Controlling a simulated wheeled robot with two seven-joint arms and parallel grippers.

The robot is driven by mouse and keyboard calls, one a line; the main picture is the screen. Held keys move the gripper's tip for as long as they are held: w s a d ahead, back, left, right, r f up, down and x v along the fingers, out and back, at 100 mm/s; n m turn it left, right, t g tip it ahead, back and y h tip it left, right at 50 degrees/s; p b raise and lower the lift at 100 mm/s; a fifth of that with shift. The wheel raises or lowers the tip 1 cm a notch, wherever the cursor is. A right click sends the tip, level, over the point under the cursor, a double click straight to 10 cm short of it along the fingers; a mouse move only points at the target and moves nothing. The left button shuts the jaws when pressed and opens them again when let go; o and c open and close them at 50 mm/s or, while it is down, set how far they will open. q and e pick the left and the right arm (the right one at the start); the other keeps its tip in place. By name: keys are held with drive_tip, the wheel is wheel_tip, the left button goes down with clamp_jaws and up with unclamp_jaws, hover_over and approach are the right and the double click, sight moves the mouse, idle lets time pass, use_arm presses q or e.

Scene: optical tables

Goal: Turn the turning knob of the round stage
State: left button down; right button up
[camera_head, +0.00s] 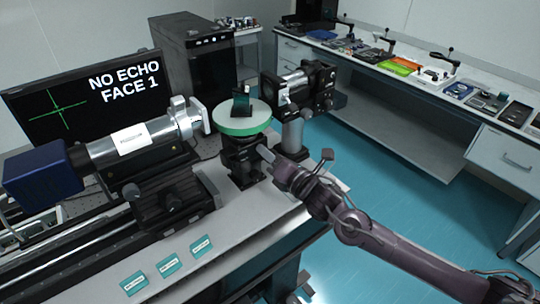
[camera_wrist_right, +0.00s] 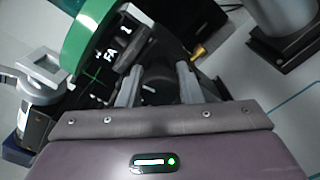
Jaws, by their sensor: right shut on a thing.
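The round stage (camera_head: 243,126) has a green rim and a pale top, and a small dark block (camera_head: 241,103) stands on it. Its green rim also shows at the upper left in the right wrist view (camera_wrist_right: 84,38). The turning knob is below the disc, on the side facing my right arm. In the head view my right gripper (camera_head: 265,155) reaches it from the lower right and largely hides it. In the right wrist view my right gripper (camera_wrist_right: 158,86) has its two fingers on either side of the dark knob (camera_wrist_right: 157,72), shut on it. My left gripper is not in view.
A monitor (camera_head: 95,85) reads "NO ECHO FACE 1" beside a green cross. A silver tube instrument (camera_head: 130,140) lies left of the stage, and a black-mounted optic (camera_head: 312,85) stands right of it. Three teal cards (camera_head: 168,266) lie on the front bench. Blue floor is clear at right.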

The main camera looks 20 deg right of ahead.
drive_tip(key=m, duration=0.5)
drive_tip(key=shift+m, duration=0.3)
drive_tip(key=m+p, duration=0.1)
drive_tip(key=m, duration=0.3)
drive_tip(key=m+p, duration=0.1)
drive_tip(key=m, duration=0.4)
drive_tip(key=shift+p, duration=0.3)
drive_tip(key=m+p, duration=0.2)
drive_tip(key=m, duration=0.3)
drive_tip(key=shift+m, duration=0.3)
drive_tip(key=m+p, duration=0.2)
drive_tip(key=m, duration=0.3)
drive_tip(key=shift+f, duration=0.1)
drive_tip(key=m+p, duration=0.2)
drive_tip(key=m, duration=0.3)
drive_tip(key=shift+a, duration=0.1)
drive_tip(key=m+p, duration=0.2)
drive_tip(key=m, duration=0.2)
drive_tip(key=shift+p, duration=0.3)
drive_tip(key=shift+m+p, duration=1)
drive_tip(key=shift+m, duration=1.4)
drive_tip(key=shift+f, duration=0.1)
